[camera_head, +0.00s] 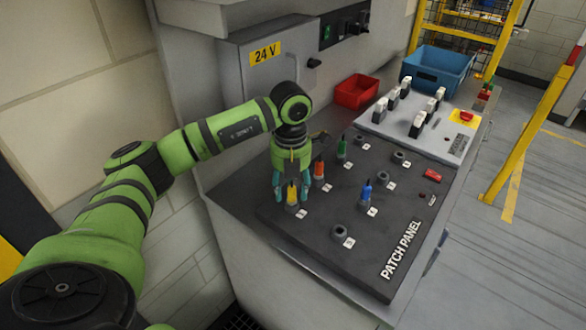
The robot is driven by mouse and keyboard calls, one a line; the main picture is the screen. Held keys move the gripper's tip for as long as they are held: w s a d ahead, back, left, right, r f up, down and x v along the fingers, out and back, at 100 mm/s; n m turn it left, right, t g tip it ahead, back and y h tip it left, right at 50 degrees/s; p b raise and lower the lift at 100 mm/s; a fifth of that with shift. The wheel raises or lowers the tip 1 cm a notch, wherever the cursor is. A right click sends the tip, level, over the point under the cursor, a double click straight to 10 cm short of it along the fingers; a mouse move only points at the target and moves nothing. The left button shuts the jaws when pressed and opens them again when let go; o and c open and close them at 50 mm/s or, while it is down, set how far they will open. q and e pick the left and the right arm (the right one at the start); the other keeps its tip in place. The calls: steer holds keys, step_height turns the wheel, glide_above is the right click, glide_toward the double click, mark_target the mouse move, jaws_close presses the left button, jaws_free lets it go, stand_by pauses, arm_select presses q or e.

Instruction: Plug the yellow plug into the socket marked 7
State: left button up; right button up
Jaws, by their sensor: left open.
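The yellow plug (292,195) stands upright in a socket at the left edge of the dark patch panel (300,246). My left gripper (291,193) points down over it, open, with its teal fingers on either side of the plug. I cannot tell if the fingers touch it. Empty sockets show at the front of the panel (338,231), at its far right (400,156) and at its back (359,140). The small white number tags are too small to read, so I cannot tell which socket is 7. My right gripper is not in view.
A grey switch unit (450,137) lies behind the panel, with red (356,92) and blue (437,72) bins farther back. A grey 24 V cabinet (262,85) rises at the left.

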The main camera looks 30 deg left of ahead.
arm_select(q)
steer(key=shift+w+f, duration=0.2)
steer(key=shift+f, duration=1.1)
jaws_close()
steer(key=shift+r+p, duration=0.15)
steer(key=shift+p, duration=0.15)
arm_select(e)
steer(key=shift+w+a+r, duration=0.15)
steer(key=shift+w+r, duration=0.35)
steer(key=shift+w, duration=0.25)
arm_select(q)
steer(key=shift+r, duration=0.1)
steer(key=shift+r+p, duration=0.45)
steer(key=shift+r, duration=0.25)
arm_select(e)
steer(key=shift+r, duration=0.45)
arm_select(q)
steer(key=shift+r, duration=0.2)
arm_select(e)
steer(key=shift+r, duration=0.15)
arm_select(q)
steer(key=shift+r+p, duration=0.35)
steer(key=shift+p, duration=0.05)
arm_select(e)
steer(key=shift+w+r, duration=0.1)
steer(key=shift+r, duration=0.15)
arm_select(q)
steer(key=shift+r, duration=0.25)
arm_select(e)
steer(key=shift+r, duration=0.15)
